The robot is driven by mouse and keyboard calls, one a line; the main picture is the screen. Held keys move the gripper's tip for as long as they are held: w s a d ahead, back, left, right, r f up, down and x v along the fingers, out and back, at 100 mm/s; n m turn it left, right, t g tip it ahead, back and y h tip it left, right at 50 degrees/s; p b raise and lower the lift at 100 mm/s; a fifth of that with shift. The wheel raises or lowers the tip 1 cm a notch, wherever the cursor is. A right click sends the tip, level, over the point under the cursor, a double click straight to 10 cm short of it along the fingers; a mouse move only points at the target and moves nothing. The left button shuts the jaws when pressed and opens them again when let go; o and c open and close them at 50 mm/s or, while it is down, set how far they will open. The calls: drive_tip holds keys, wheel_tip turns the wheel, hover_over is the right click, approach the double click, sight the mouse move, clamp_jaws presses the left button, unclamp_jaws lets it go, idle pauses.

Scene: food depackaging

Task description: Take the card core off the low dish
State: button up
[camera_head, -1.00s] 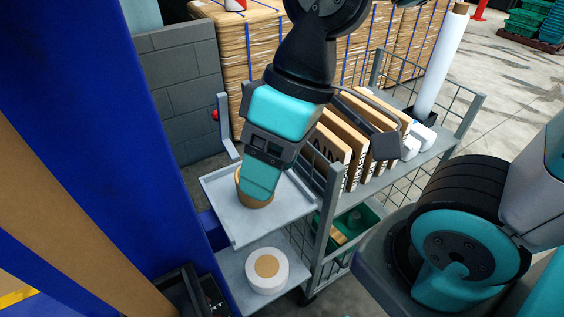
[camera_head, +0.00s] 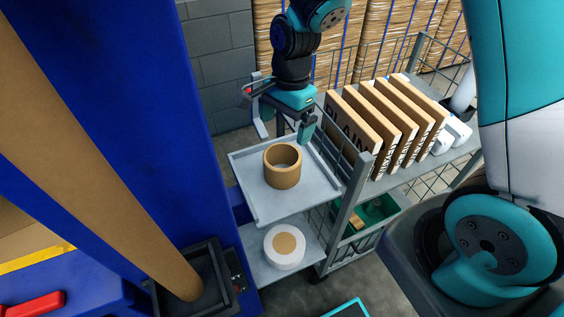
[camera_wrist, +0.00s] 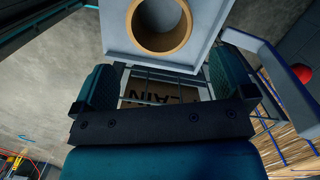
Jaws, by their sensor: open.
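The card core (camera_head: 282,178) is a short brown open tube standing upright on the low dish (camera_head: 262,216), a shallow grey square tray with a raised rim. The core also shows in the wrist view (camera_wrist: 143,45) at the top, seen into its open end. My gripper (camera_head: 284,124) is open and empty, behind and above the core in the head view. In the wrist view the two dark ridged fingers (camera_wrist: 162,85) are wide apart, and the core lies beyond them, not between them.
A white roll with a brown centre (camera_head: 285,248) sits on the shelf below. A grey cart post (camera_head: 350,205) and wire sides stand right of the dish. Several upright cartons (camera_head: 385,130) fill the cart's top shelf. A blue column (camera_head: 150,130) stands at left.

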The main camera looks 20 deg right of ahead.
drive_tip(key=p, duration=0.1)
hover_over(282, 162)
drive_tip(key=s+a, duration=0.1)
drive_tip(key=s, duration=0.2)
wheel_tip(282, 162, down, 6)
drive_tip(key=shift+s+a+f, duration=0.1)
drive_tip(key=shift+s+a, duration=0.05)
drive_tip(key=shift+s+a+f+p, duration=0.1)
drive_tip(key=shift+f+p, duration=0.5)
drive_tip(key=shift+f, duration=0.7)
drive_tip(key=shift+s+a+f+p, duration=0.1)
drive_tip(key=shift+f+p, duration=0.45)
drive_tip(key=shift+f, duration=0.75)
drive_tip(key=shift+c, duration=0.5)
drive_tip(key=c, duration=0.5)
